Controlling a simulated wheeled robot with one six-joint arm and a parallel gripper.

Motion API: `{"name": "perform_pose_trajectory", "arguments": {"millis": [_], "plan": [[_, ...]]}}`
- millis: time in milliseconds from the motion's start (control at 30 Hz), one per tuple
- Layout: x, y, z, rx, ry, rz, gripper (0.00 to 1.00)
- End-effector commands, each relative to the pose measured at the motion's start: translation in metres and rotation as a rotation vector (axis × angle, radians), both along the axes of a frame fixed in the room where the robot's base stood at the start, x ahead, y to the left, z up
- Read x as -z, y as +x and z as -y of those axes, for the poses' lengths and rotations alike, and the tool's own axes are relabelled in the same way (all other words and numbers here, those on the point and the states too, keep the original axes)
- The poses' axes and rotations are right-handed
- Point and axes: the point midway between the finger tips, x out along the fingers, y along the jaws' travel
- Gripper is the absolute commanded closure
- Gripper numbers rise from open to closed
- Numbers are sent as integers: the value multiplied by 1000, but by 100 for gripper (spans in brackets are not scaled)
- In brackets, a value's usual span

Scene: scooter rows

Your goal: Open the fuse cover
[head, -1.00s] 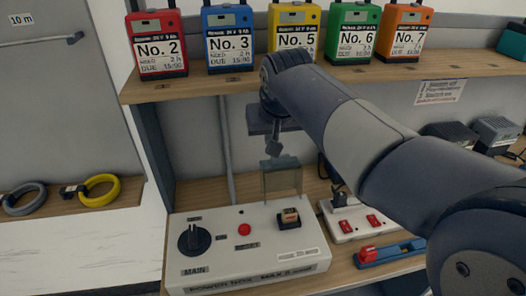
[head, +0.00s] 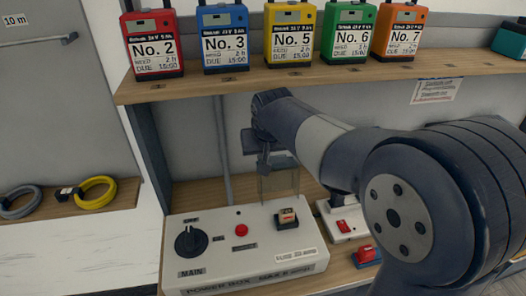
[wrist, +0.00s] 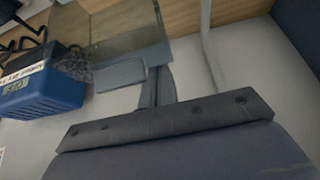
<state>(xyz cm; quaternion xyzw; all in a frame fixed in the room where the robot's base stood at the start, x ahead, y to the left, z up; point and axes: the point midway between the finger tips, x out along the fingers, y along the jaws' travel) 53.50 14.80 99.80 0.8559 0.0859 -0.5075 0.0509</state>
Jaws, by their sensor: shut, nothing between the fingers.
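The power box (head: 245,262) stands on the lower bench, with a MAIN knob (head: 190,240) and a red button (head: 241,230). A clear fuse cover (head: 281,186) stands up at the back of a black fuse holder, and the cream and orange fuse (head: 287,216) shows uncovered in front of it. My gripper (head: 264,165) is shut and empty, just above and beside the cover's upper left edge; I cannot tell whether they touch. In the wrist view the cover looks like a glassy panel (wrist: 125,32) beyond my dark gripper fingers (wrist: 157,85).
Several colored numbered units, such as the red No. 2 (head: 153,45), line the shelf above (head: 200,87). A white strip with red switches (head: 344,227) is right of the box, partly behind my arm. A yellow coil (head: 95,193) lies left. A blue unit (wrist: 45,90) shows in the wrist view.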

Motion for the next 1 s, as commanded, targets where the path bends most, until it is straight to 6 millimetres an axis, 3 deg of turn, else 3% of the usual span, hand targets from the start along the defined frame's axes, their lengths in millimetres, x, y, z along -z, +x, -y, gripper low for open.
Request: {"name": "perform_pose_trajectory", "arguments": {"millis": [333, 600, 1000], "plan": [[0, -8, 2, -1, 11, 65, 100], [-13, -25, 5, 0, 20, 99, 100], [-13, -26, 5, 0, 20, 99, 100]]}}
